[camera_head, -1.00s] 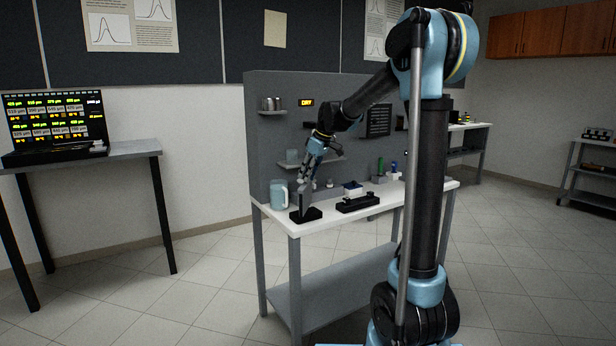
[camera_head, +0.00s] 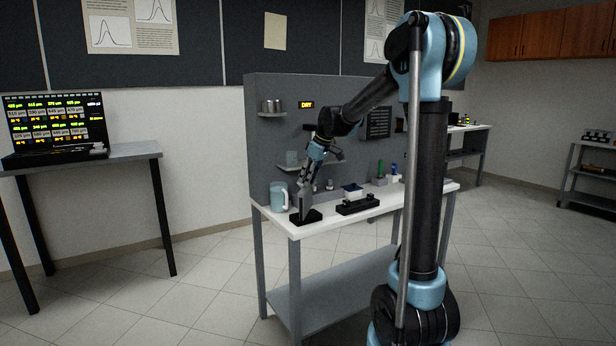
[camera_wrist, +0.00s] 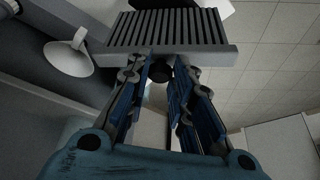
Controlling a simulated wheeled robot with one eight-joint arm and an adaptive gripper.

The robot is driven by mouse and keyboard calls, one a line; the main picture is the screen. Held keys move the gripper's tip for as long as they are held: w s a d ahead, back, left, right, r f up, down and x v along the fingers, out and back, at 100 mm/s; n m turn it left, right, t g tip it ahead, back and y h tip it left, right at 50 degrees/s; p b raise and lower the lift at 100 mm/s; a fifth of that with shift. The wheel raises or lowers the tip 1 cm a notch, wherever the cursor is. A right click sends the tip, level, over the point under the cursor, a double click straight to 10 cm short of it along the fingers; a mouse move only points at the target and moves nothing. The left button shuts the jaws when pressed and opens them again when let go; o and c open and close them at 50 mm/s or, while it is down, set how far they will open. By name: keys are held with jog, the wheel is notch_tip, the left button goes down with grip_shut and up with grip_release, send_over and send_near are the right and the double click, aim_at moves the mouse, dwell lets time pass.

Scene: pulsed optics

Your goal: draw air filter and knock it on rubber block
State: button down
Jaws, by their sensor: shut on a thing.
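The air filter is a grey-framed panel with dark parallel slats, at the top of the wrist view (camera_wrist: 168,30). My gripper (camera_wrist: 160,73) is shut on the filter's dark round knob, with a finger on each side. In the head view my gripper (camera_head: 303,186) is low over the left end of the white bench, and the filter (camera_head: 307,205) hangs below it, tilted. The black rubber block (camera_head: 297,218) lies directly under the filter. I cannot tell whether they touch. A dark shape beyond the filter in the wrist view may be the block.
A light-blue jug (camera_head: 278,195) stands just left of the filter. A black fixture (camera_head: 357,205) and a blue-and-white box (camera_head: 352,189) are to the right on the bench (camera_head: 390,206). A grey back panel (camera_head: 262,150) with small shelves rises behind.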

notch_tip(320, 180, up, 4)
jog(key=shift+f, duration=0.5)
dwell(0.7)
notch_tip(320, 180, down, 4)
jog(key=shift+r, duration=2.25)
